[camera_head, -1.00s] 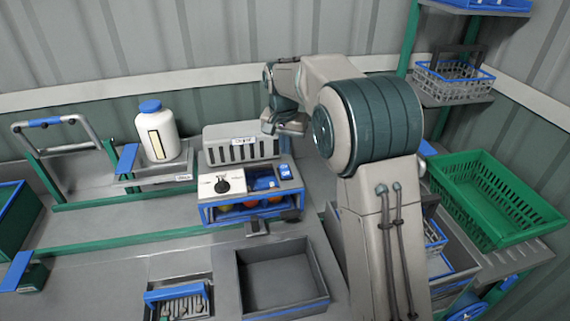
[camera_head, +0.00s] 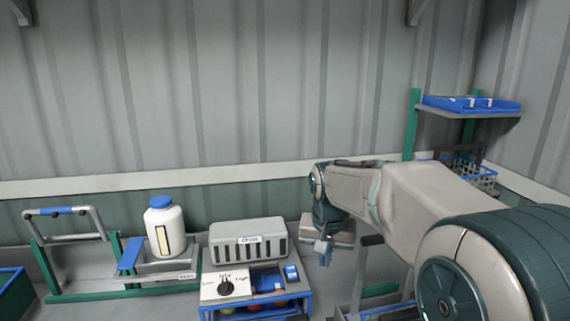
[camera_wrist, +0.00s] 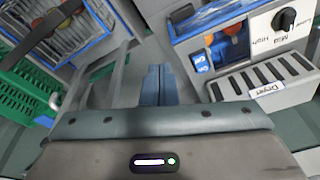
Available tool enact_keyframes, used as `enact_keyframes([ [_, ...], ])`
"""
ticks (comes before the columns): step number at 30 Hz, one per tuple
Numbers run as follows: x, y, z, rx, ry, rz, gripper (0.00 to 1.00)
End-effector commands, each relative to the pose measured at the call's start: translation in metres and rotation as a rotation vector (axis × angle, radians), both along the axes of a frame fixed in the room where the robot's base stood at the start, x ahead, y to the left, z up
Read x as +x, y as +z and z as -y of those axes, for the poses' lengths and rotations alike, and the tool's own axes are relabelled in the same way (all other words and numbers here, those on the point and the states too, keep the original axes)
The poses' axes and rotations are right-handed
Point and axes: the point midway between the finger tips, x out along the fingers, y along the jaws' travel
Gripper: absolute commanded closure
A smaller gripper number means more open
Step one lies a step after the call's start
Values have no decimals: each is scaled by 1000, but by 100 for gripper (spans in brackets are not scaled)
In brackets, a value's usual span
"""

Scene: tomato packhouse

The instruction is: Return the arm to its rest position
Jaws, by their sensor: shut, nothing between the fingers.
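My gripper (camera_head: 323,254) hangs from the bent arm to the right of the grey dryer box in the head view. In the wrist view its two blue-grey fingers (camera_wrist: 158,85) lie together with nothing between them. They are over bare grey bench surface and touch no object that I can see. My arm (camera_head: 400,195) reaches in from the lower right of the head view.
The dryer (camera_head: 248,240) and its dial unit (camera_head: 226,287) stand just left of my gripper. A white bottle (camera_head: 163,228) is further left. A green crate (camera_wrist: 25,95) and a wire basket (camera_wrist: 98,40) show in the wrist view. A shelf (camera_head: 470,112) is at right.

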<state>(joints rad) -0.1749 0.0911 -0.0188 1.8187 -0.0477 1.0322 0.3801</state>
Motion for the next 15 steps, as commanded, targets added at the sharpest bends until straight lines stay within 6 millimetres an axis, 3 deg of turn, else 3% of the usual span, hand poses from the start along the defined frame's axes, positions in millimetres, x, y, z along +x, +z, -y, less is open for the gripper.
enact_keyframes([
  [1, -18, 5, 8, 0, 12, 11, 100],
  [7, -86, 8, 32, -7, 74, 47, 100],
  [15, -173, -10, 53, -26, 154, 94, 100],
])
